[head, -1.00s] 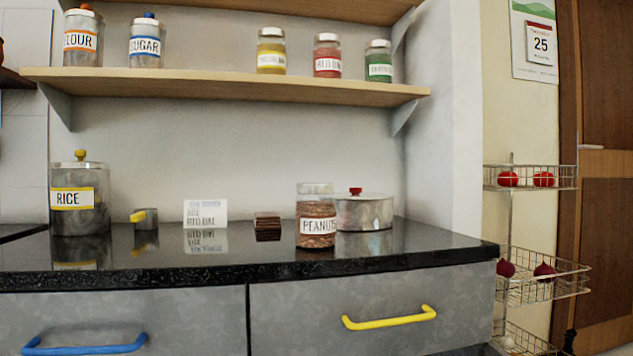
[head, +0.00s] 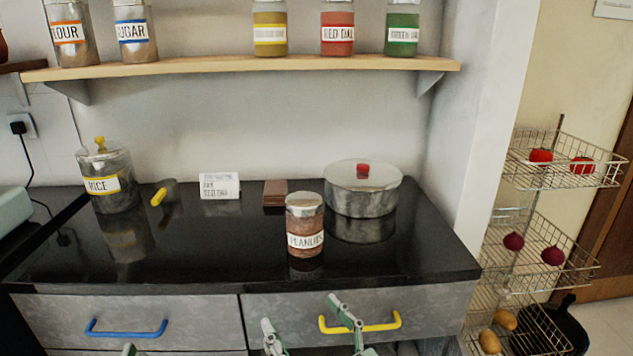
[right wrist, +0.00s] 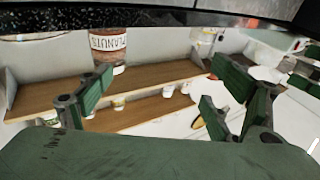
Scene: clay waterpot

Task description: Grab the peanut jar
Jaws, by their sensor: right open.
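The peanut jar (head: 305,228) is a clear jar of brown peanuts with a grey lid and a white PEANUTS label. It stands upright on the black counter, near the front right. My right gripper (head: 303,318) is open and empty, low in front of the yellow drawer handle, below and nearer than the jar. Its spread green fingers (right wrist: 155,100) show in the right wrist view, apart from the jar. A small tip of my left gripper (head: 129,350) shows at the bottom edge; the rest is hidden.
A steel pot with a red knob (head: 362,190) stands close behind the jar to the right. A brown block (head: 275,193), a white card (head: 219,187) and a rice jar (head: 107,180) stand further left. The counter (head: 220,245) left of the peanut jar is clear.

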